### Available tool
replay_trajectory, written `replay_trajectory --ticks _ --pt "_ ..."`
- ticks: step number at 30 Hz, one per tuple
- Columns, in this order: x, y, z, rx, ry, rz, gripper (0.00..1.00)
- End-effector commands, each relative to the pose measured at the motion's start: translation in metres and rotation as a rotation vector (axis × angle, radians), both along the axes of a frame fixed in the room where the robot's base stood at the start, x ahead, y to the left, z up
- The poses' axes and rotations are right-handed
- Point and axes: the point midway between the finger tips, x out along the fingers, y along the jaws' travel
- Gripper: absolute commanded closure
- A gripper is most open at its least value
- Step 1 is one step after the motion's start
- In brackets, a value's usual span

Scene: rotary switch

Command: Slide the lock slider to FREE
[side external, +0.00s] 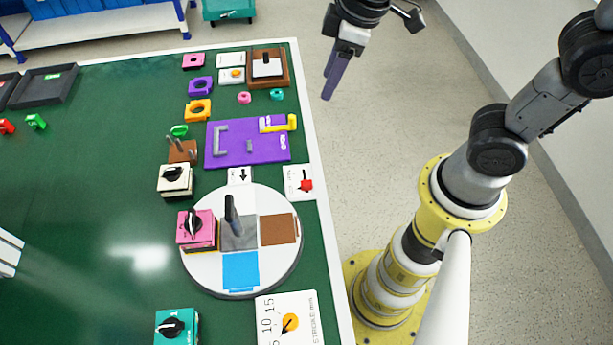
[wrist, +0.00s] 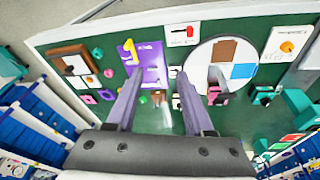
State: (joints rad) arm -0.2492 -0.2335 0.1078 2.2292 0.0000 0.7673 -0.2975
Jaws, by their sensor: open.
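The purple panel (side external: 232,158) lies near the table's right edge in the side external view. A yellow L-shaped slider (side external: 281,125) sits at its upper right corner, beside small white lettering that I cannot read. A grey bar handle (side external: 219,140) stands on the panel's left part. The panel (wrist: 151,58) and the yellow slider (wrist: 130,52) also show in the wrist view, beyond my fingers. My gripper (side external: 330,86) is high up, past the table's edge and apart from the panel. Its fingers (wrist: 159,74) are spread and empty.
A white turntable (side external: 200,268) carries a pink switch box (side external: 197,230) and an upright dark post (side external: 231,212). Other knob boxes, coloured rings and a brown wooden tray (side external: 283,68) stand around the panel. The table's left middle (side external: 90,170) is mostly clear.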

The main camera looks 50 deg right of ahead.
Motion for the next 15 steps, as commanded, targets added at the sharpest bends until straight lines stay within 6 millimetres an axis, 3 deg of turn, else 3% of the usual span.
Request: replay_trajectory --ticks 3,7,15 --pt "0.011 0.03 -0.036 -0.036 0.103 0.109 0.47" --pt "0.01 0.053 -0.068 -0.069 0.189 0.182 0.47" --pt "-0.001 0.069 -0.095 -0.1 0.257 0.24 0.47"
